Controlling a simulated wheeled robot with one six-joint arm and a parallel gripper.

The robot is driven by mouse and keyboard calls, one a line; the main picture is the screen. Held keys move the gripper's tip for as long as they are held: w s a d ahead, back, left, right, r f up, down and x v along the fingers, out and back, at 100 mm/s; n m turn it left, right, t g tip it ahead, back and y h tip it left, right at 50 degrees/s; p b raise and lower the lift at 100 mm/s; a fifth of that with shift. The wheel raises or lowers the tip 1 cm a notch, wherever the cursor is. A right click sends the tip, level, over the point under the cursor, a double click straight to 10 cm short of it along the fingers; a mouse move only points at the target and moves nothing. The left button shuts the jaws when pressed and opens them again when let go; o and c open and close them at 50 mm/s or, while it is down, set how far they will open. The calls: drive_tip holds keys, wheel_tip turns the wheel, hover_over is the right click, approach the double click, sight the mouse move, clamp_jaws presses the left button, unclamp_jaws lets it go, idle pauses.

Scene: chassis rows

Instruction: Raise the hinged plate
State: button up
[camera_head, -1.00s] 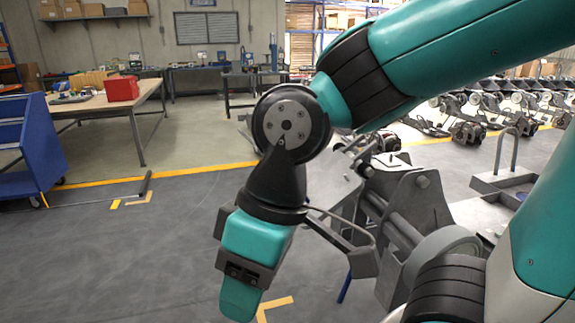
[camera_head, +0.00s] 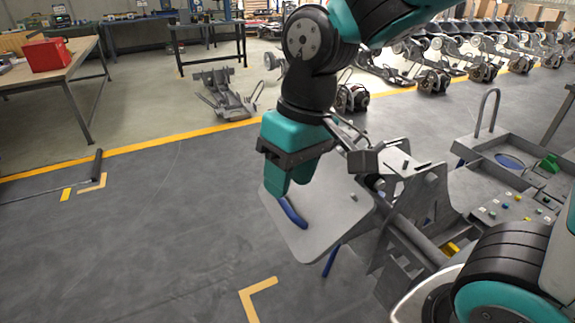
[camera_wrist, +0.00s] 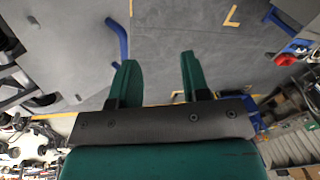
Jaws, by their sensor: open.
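The hinged plate (camera_head: 325,222) is a light grey panel on the left side of a grey metal frame (camera_head: 415,215). It looks tilted, with its free edge toward the lower left. A curved blue handle (camera_head: 293,212) is on the plate near its left edge. In the wrist view the plate (camera_wrist: 70,40) fills the upper left, with the blue handle (camera_wrist: 119,38) at its edge. My gripper (camera_head: 290,178) is above the handle end of the plate, partly covering it. In the wrist view my gripper (camera_wrist: 158,82) is open and empty, with the handle left of and beyond its fingers.
A tray (camera_head: 525,185) with small coloured parts is right of the frame. A table with a red bin (camera_head: 46,55) stands at the upper left. Loose metal chassis parts (camera_head: 225,95) lie behind. The dark floor left of the plate is mostly clear.

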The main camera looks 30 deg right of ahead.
drive_tip(key=w+d+r+m+h+p, duration=0.1)
drive_tip(key=w+d+r+m+p, duration=0.15)
drive_tip(key=w, duration=0.25)
drive_tip(key=w+d+r+m+h+p, duration=0.1)
drive_tip(key=w+r+m+p, duration=0.15)
drive_tip(key=w, duration=0.25)
drive_tip(key=shift+n, duration=0.5)
drive_tip(key=f+p, duration=0.1)
drive_tip(key=f, duration=0.5)
drive_tip(key=f+p, duration=0.1)
drive_tip(key=f, duration=0.4)
drive_tip(key=f+p, duration=0.1)
drive_tip(key=f, duration=0.5)
drive_tip(key=shift+a+f, duration=0.25)
drive_tip(key=shift+f, duration=0.1)
clamp_jaws()
